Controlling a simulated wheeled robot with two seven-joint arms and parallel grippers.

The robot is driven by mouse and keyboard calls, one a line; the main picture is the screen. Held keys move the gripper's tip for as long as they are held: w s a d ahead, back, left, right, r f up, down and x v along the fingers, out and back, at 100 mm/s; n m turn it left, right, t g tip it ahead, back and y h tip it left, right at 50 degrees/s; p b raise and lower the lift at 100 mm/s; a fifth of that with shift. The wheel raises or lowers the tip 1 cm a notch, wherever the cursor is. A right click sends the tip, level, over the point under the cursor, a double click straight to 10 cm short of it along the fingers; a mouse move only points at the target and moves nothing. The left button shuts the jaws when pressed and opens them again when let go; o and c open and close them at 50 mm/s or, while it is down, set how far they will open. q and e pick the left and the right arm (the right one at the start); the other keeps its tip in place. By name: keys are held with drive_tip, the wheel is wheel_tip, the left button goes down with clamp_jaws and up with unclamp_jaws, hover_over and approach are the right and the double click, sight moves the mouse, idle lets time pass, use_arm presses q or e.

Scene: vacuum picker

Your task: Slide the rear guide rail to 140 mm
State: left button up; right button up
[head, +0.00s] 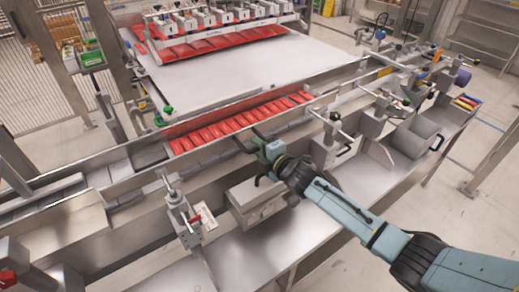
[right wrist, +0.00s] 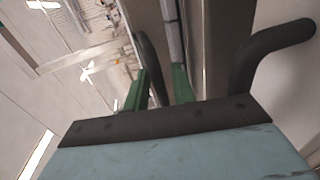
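A long metal guide rail (head: 240,101) runs along the far side of the lane of red packs (head: 240,124). I take it for the rear one; no millimetre reading is legible. My right gripper (head: 247,141) is at the near side of the lane, over its near edge, with its dark fingers spread. My left gripper is out of view.
Clamp posts stand in front of the lane, at left (head: 181,212) and right (head: 325,140). A grey box (head: 256,199) hangs below my right gripper. A white belt (head: 250,68) and a picker head (head: 215,22) lie behind. The lower steel shelf (head: 255,255) is mostly bare.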

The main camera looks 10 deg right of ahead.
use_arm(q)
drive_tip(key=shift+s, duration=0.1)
use_arm(e)
drive_tip(key=shift+s, duration=0.1)
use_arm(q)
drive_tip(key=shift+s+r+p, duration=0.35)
use_arm(e)
drive_tip(key=v, duration=1.3)
drive_tip(key=shift+s, duration=0.15)
